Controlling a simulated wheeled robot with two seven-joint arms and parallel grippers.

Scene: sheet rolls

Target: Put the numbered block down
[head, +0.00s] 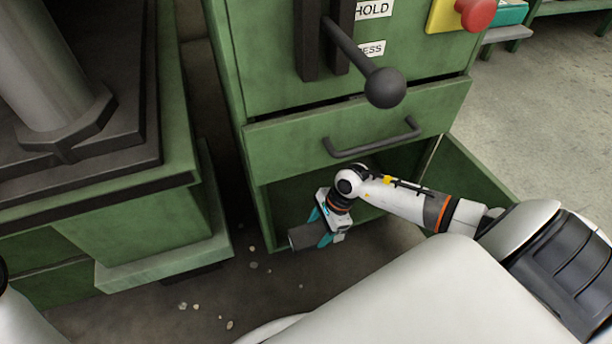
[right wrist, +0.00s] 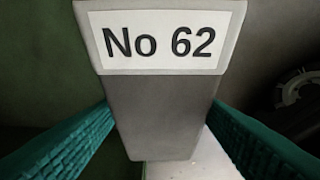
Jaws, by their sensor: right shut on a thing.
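The numbered block is a grey block. In the right wrist view the block (right wrist: 162,115) carries a white label reading "No 62" and sits between two teal fingers. In the head view the block (head: 304,237) is a dark grey piece low down, beside the lower opening of the green cabinet. My right gripper (head: 325,231), with teal fingers, is shut on it. I cannot tell from these views whether the block touches anything beneath it. My left gripper is not in view.
The green cabinet (head: 262,68) has a drawer (head: 400,117) with a dark handle above my right gripper. A lever with a round knob (head: 385,88) sticks out higher up. A green machine base (head: 150,235) stands at left. Small pale bits lie on the floor (head: 262,300).

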